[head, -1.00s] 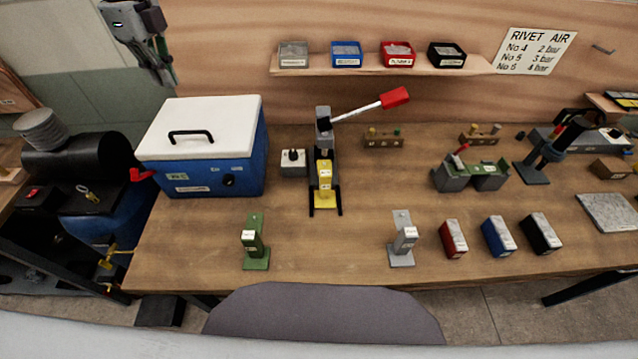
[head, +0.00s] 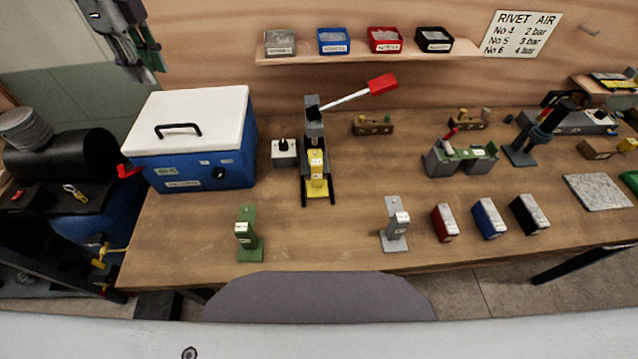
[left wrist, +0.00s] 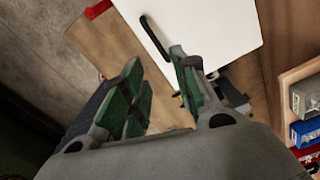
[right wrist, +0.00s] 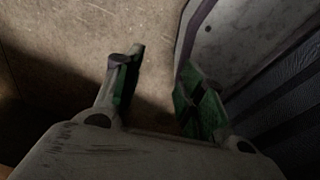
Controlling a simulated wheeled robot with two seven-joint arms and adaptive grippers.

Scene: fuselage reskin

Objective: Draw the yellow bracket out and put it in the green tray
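The yellow bracket (head: 317,172) stands upright in the black base of a lever press (head: 314,125) with a red handle, left of the bench's middle. A green object (head: 631,181) is cut off at the right edge; I cannot tell whether it is the green tray. My left gripper (head: 146,68) hangs at the upper left of the head view, far from the bracket. My right gripper (right wrist: 158,82) is open and empty over the floor, outside the head view.
A blue box with a white lid (head: 190,115) stands left of the press. A green bracket (head: 249,240), a grey bracket (head: 395,225) and red, blue and black blocks (head: 490,218) stand along the front. A shelf (head: 370,52) holds small bins. Bench before the press is clear.

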